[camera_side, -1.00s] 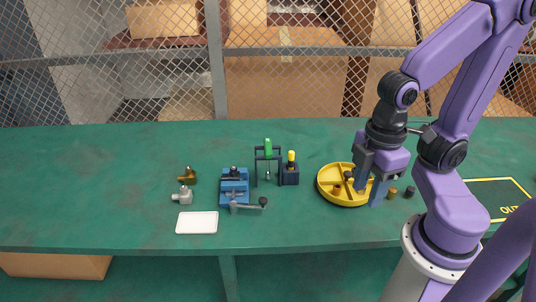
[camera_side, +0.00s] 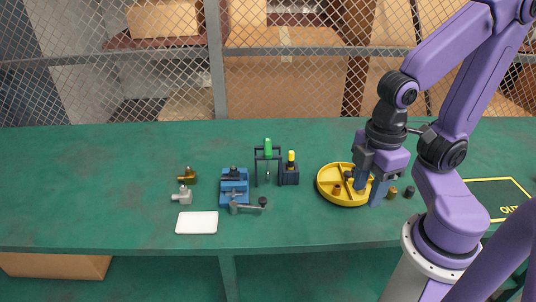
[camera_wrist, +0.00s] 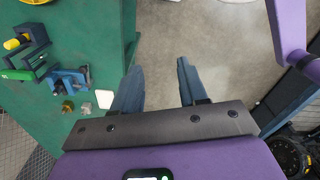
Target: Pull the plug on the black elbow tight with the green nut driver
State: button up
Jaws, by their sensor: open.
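A green nut driver (camera_side: 268,148) stands upright in a dark rack (camera_side: 256,166) behind the middle of the table. A dark piece (camera_side: 233,172), likely the black elbow, sits at the top of the blue vise (camera_side: 240,188); a plug on it is too small to make out. The vise also shows in the wrist view (camera_wrist: 67,80). My gripper (camera_side: 368,196) is over the right side of the round yellow tray (camera_side: 326,190), well right of the vise and driver. Its fingers (camera_wrist: 158,82) are apart, and I see nothing held between them.
A brass elbow (camera_side: 188,175) and a grey elbow (camera_side: 182,195) lie left of the vise, behind a white tray (camera_side: 197,222). A dark block with a yellow-handled tool (camera_side: 290,170) stands beside the rack. Small brass (camera_side: 392,192) and dark (camera_side: 408,192) pieces stand right of my gripper.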

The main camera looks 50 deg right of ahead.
jog(key=o, duration=0.3)
jog(key=shift+o, duration=1.3)
jog(key=shift+w+a, duration=0.15)
jog(key=shift+w, duration=0.05)
jog(key=w+a+r+m, duration=0.1)
jog(key=w+a+m, duration=0.15)
jog(key=w, duration=0.35)
jog(key=w+a+m, duration=0.1)
jog(key=w+m, duration=0.3)
jog(key=w, duration=0.2)
jog(key=m, duration=1.5)
send_over(268, 145)
notch_tip(268, 145, down, 8)
jog(key=shift+w+f, duration=0.1)
jog(key=shift+f, duration=5.5)
jog(key=shift+d, duration=0.1)
